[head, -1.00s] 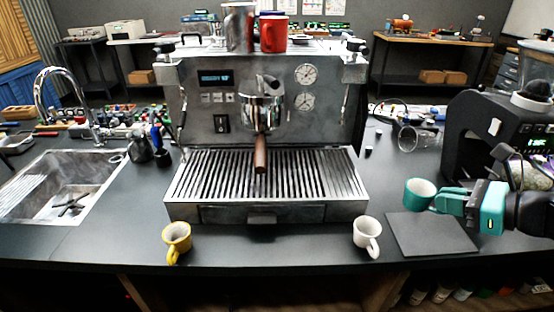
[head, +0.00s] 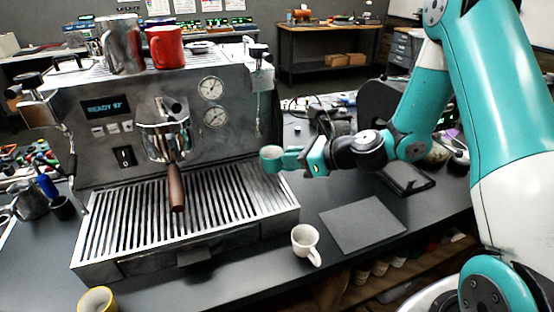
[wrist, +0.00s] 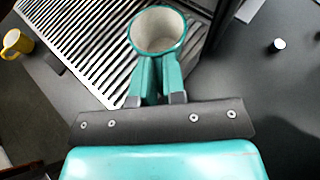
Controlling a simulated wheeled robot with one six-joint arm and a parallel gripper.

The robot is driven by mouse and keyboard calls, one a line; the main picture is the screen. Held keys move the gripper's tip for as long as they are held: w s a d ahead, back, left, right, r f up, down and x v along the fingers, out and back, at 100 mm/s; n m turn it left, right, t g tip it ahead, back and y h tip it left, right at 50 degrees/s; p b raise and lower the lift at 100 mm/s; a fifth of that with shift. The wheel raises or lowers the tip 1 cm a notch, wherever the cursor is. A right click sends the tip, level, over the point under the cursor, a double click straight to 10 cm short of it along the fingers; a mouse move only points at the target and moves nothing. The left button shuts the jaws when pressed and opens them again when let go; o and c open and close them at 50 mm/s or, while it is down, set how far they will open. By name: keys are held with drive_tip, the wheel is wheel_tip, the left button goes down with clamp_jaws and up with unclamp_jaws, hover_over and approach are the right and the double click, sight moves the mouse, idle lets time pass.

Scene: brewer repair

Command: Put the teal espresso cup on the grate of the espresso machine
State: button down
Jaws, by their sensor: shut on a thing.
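The teal espresso cup (head: 271,158) is held upright by my gripper (head: 297,160), in the air by the right side of the espresso machine (head: 152,108). In the wrist view the cup (wrist: 158,32) shows a pale, empty inside. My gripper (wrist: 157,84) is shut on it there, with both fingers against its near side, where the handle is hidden. The machine's slatted metal grate (head: 130,210) is to the left of the cup in the head view. In the wrist view the grate (wrist: 95,45) lies below and left of the cup. The grate has no cup on it.
A white cup (head: 305,240) stands on the counter in front of the grate's right corner. A yellow cup (head: 97,300) stands near the front left. A dark flat mat (head: 362,226) lies at right. The portafilter handle (head: 175,188) hangs over the grate.

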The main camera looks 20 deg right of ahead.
sight(279, 169)
drive_tip(key=w+a, duration=0.2)
drive_tip(key=shift+w+a+p, duration=0.3)
drive_tip(key=shift+w+p, duration=0.05)
drive_tip(key=shift+p, duration=0.05)
drive_tip(key=shift+f+p, duration=0.45)
drive_tip(key=shift+f, duration=1.3)
drive_tip(key=c, duration=1.2)
unclamp_jaws()
